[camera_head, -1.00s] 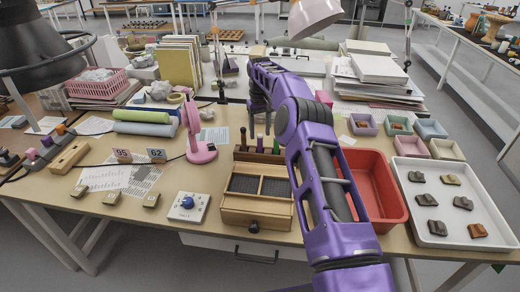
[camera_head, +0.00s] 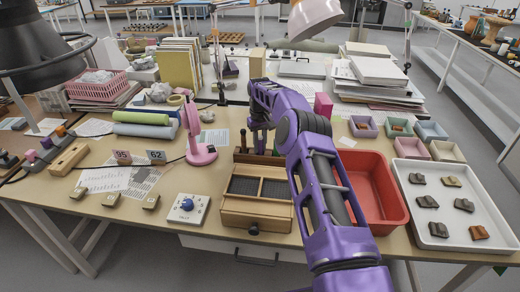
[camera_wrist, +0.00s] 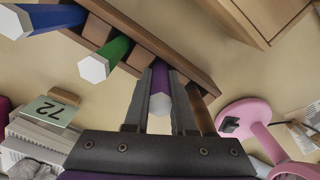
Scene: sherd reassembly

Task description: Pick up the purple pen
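The purple pen (camera_wrist: 161,84) stands in a brown wooden rack (camera_wrist: 196,72), its pale six-sided end towards the wrist camera. My gripper (camera_wrist: 161,78) has one finger on each side of the pen, with no clear gap between fingers and pen, so it looks shut on it. A green pen (camera_wrist: 107,58) and a blue pen (camera_wrist: 45,19) stand in the same rack to the left. In the head view the rack (camera_head: 242,157) is behind the wooden box, and my arm hides the purple pen there.
A wooden box (camera_head: 257,212) with dark compartments is in front of the rack. A pink lamp (camera_head: 201,153) stands left; it also shows in the wrist view (camera_wrist: 240,116). A red bin (camera_head: 384,215) and white tray (camera_head: 432,245) are on the right.

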